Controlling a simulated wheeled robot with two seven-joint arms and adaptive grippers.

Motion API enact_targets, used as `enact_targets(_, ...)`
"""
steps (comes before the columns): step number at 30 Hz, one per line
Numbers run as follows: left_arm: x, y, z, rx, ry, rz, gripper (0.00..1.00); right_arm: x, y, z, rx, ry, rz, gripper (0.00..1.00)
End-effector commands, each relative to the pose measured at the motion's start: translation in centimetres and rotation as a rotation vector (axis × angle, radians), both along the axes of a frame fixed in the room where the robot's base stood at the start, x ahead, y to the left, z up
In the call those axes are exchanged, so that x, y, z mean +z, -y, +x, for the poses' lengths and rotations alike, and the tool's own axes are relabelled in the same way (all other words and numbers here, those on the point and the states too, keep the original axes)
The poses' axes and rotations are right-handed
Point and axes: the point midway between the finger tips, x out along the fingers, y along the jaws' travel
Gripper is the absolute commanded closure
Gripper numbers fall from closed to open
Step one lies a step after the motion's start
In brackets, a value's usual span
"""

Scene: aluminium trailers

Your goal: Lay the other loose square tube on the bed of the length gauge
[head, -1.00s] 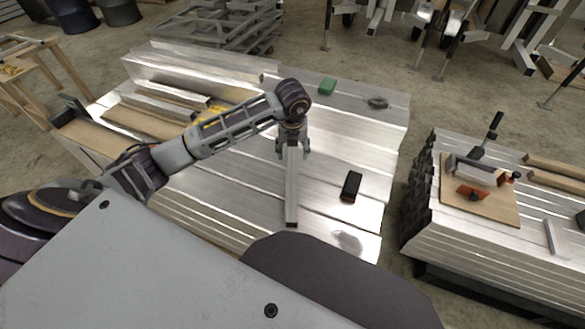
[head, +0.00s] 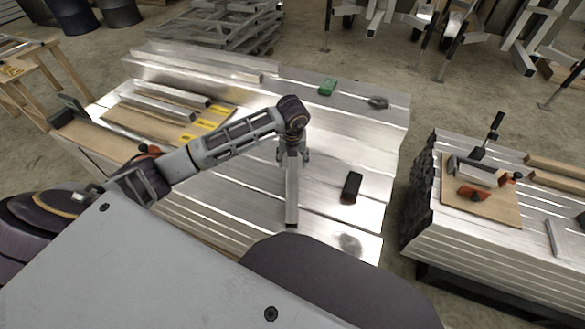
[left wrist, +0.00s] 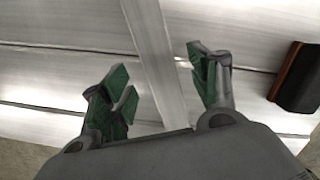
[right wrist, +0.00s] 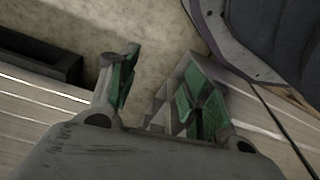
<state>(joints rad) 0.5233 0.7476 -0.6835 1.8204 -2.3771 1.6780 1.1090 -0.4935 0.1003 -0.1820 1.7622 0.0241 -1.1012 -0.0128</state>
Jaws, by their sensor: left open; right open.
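A loose square tube (head: 292,195) lies on the stack of aluminium sheets, pointing toward me. My left gripper (head: 293,157) is open over the tube's far part. In the left wrist view the tube (left wrist: 155,55) runs between the spread green-padded fingers (left wrist: 162,72), with gaps on both sides. A wooden-bedded fixture that looks like the length gauge (head: 92,138) lies at the stack's left, with a dark upright end piece; my arm hides part of it. My right gripper (right wrist: 160,68) is open and empty, seen only in the right wrist view.
Two tubes (head: 165,107) lie on a board with yellow labels at left. A black and orange device (head: 351,187) lies right of the tube. A green box (head: 327,87) is behind. A second stack at right holds a clamp fixture (head: 475,172).

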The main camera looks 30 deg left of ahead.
Motion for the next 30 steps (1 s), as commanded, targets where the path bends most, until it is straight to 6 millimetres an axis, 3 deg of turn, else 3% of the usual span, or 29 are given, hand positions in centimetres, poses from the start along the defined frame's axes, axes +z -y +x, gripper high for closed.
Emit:
enact_targets(12, -4.1, -0.3, 0.6, 0.0, -0.001, 0.0, 0.39, 3.0, -0.7, 0.6, 0.004, 0.0, 0.011, 0.51)
enact_targets(29, -4.4, -0.4, 0.7, 0.0, 0.0, 0.0, 0.39, 3.3, -0.7, 0.3, 0.004, -0.008, 0.012, 0.51)
enact_targets(30, -4.4, -0.4, 0.7, 0.0, 0.0, 0.0, 0.44, 3.3, -0.7, 0.3, 0.004, -0.008, 0.012, 0.51)
